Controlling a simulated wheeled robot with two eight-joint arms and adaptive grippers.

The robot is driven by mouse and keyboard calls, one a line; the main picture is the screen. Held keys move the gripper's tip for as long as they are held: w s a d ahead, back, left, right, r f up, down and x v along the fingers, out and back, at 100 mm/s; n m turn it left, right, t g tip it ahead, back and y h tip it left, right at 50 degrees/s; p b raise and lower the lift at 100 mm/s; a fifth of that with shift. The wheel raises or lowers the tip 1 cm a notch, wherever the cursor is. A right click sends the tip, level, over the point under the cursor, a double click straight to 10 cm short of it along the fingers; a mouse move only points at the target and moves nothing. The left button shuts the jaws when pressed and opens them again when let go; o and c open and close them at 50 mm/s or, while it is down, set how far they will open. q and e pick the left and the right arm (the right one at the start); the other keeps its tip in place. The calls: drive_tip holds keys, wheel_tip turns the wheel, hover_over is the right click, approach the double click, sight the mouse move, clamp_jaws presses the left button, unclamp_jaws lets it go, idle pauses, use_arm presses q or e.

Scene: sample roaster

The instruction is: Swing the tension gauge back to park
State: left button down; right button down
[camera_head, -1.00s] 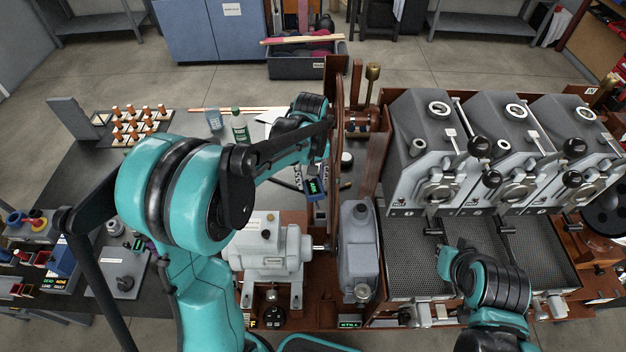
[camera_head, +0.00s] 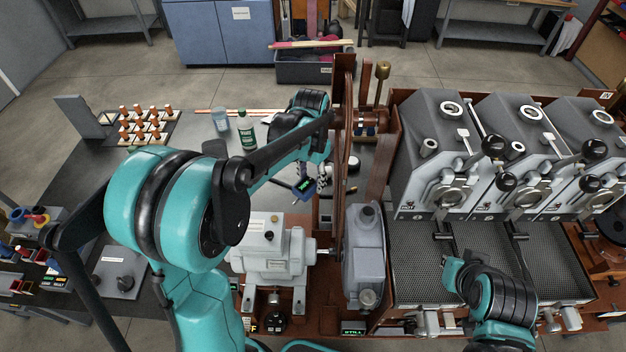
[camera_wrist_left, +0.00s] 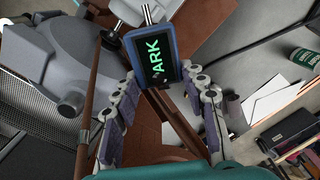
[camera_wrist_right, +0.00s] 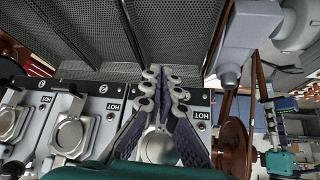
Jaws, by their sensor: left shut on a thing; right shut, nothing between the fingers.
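The tension gauge is a small blue-framed box with a dark display, left of the belt and wheel in the head view (camera_head: 305,186). In the left wrist view the gauge (camera_wrist_left: 155,56) shows green letters reading "ARK"; any first letter is hidden or cut off. A metal rod shows at its top. My left gripper (camera_wrist_left: 165,88) is shut on the gauge, one jointed finger on each side. My right gripper (camera_wrist_right: 164,78) is shut and empty, above the front of the roaster bank; in the head view my right arm is over the mesh trays.
A grey motor (camera_head: 268,245) and a grey gearbox housing (camera_head: 363,255) stand close in front of the gauge. The tall brown belt wheel (camera_head: 342,140) is just right of it. A green bottle (camera_head: 246,130) and a clear cup (camera_head: 220,121) stand behind left. Roaster units (camera_head: 437,140) fill the right.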

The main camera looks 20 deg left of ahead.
sight(310, 178)
use_arm(q)
drive_tip(key=shift+w+a+m, duration=0.15)
drive_tip(key=shift+a+m, duration=0.05)
drive_tip(key=shift+m, duration=1.4)
drive_tip(key=c, duration=0.8)
unclamp_jaws()
drive_tip(key=shift+c, duration=0.2)
drive_tip(key=shift+r, duration=0.1)
wheel_tip(310, 178, up, 12)
